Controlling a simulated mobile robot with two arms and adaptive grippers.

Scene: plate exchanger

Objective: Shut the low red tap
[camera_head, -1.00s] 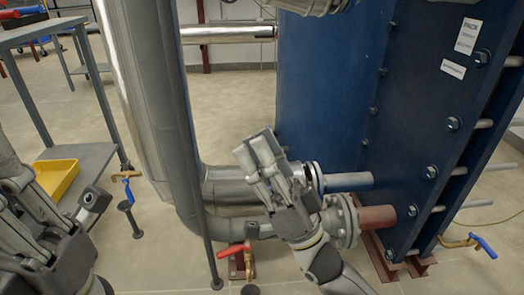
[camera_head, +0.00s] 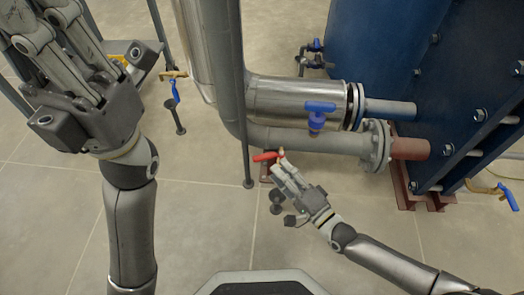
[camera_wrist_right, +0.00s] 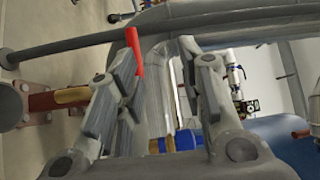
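The low red tap has a red lever (camera_head: 266,157) and sits low beside the grey pipes in the head view. My right gripper (camera_head: 279,165) is right at it, with its fingers toward the lever. In the right wrist view the red lever (camera_wrist_right: 134,50) shows near the tip of the left-hand finger, and a clear gap lies between the two fingers of the gripper (camera_wrist_right: 158,80). Whether a finger touches the lever I cannot tell. My left gripper (camera_head: 62,40) is raised at the upper left; its fingertips are cut off or unclear.
A blue-handled tap (camera_head: 319,113) stands on the grey pipe (camera_head: 290,139) above my right gripper. Another blue tap (camera_head: 174,88) is at left, one (camera_head: 507,195) at far right. A thin grey post (camera_head: 245,140) stands left of the red tap. The front floor is clear.

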